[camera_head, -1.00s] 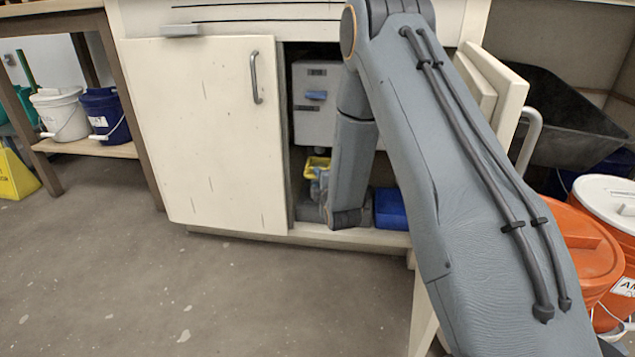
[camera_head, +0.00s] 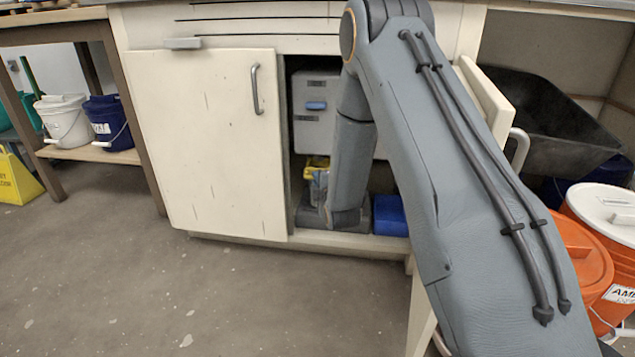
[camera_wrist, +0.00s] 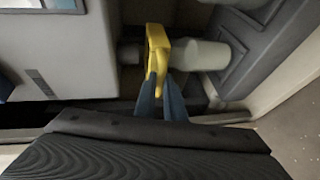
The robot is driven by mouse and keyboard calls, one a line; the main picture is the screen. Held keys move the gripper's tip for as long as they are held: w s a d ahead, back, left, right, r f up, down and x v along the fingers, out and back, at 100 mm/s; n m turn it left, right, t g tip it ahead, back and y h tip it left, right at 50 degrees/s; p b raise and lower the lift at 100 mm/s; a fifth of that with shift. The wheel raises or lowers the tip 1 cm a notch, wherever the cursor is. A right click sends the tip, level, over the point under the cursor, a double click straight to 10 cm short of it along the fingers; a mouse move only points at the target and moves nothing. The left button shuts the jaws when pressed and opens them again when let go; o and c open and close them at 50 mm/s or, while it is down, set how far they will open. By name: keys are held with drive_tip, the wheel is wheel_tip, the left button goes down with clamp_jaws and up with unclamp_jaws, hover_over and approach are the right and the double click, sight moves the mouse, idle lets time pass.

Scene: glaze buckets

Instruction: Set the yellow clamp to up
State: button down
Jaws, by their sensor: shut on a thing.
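The yellow clamp (camera_wrist: 157,52) is upright in the middle of the wrist view, between a pale rounded pipe-like part and a dark fitting. My gripper (camera_wrist: 162,90) has its two blue-grey fingers closed on the clamp's near end. In the head view the yellow clamp (camera_head: 316,163) shows small inside the open cabinet, just left of my forearm. My gripper there is mostly hidden by the arm, and the clamp's exact setting is hard to tell.
The grey unit (camera_head: 316,120) stands in the cabinet, with a blue box (camera_head: 390,215) at lower right. Orange buckets (camera_head: 590,255) stand at the right. Floor in front is clear.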

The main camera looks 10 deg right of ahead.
drive_tip(key=shift+r+p, duration=1.45)
drive_tip(key=shift+r, duration=0.55)
drive_tip(key=c, duration=1.9)
unclamp_jaws()
drive_tip(key=shift+r, duration=0.1)
drive_tip(key=shift+o, duration=0.4)
drive_tip(key=p+v, duration=0.3)
drive_tip(key=v, duration=0.4)
drive_tip(key=shift+s, duration=0.45)
